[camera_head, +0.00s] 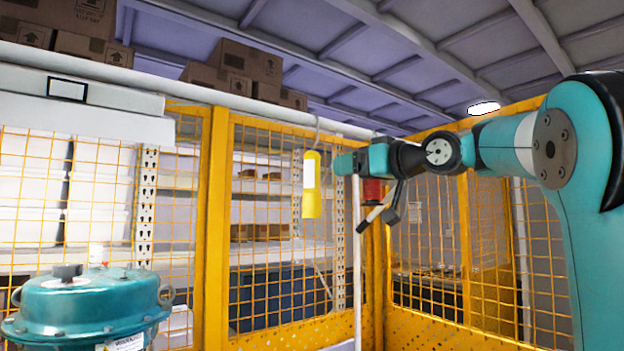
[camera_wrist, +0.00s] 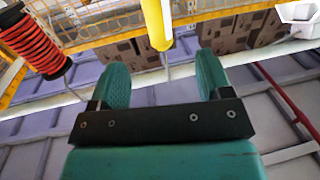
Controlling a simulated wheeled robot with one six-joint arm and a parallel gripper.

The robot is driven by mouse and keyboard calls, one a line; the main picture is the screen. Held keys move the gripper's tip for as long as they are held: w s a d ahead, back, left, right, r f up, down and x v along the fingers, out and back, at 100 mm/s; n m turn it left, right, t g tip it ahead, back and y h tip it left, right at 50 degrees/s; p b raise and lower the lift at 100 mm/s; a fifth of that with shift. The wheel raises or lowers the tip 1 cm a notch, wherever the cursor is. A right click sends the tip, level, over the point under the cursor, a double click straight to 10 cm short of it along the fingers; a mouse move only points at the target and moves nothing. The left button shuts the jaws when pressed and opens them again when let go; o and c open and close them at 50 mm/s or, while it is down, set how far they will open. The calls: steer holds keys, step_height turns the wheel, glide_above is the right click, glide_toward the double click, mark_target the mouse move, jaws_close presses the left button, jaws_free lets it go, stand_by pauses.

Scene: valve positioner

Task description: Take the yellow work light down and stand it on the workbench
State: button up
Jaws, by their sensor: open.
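The yellow work light (camera_head: 311,187) has a pale front panel and hangs upright from a thin hook on the white rail (camera_head: 270,112), in front of the mesh fence. My gripper (camera_head: 340,164) is open and empty just right of the light in the head view, level with its upper part. In the wrist view, my two teal fingers (camera_wrist: 163,68) stand apart. The light (camera_wrist: 157,22) shows beyond the fingertips, in line with the gap between them, with its thin hook (camera_wrist: 166,65) below it. I cannot make out the workbench.
A red coil (camera_head: 373,190) hangs close beneath my wrist and also shows in the wrist view (camera_wrist: 32,40). A teal valve actuator (camera_head: 90,305) stands at the lower left. Yellow mesh fencing (camera_head: 216,230) runs behind. Cardboard boxes (camera_head: 245,62) sit above the rail.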

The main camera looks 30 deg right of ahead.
mark_target(318, 171)
steer(key=w+p, duration=0.1)
steer(key=w, duration=0.2)
steer(key=w+a+p, duration=0.1)
steer(key=w, duration=0.3)
steer(key=shift+w+a+r+p, duration=0.1)
steer(key=shift+a+p, duration=0.1)
steer(key=shift+p, duration=0.15)
steer(key=w+p, duration=0.2)
steer(key=w, duration=0.1)
steer(key=w+p, duration=0.1)
steer(key=p, duration=0.1)
steer(key=shift+w+a+r, duration=0.3)
steer(key=shift+w+r, duration=0.05)
steer(key=shift+w+f, duration=0.15)
steer(key=shift+w, duration=0.2)
steer(key=shift+c, duration=0.2)
steer(key=c, duration=1.1)
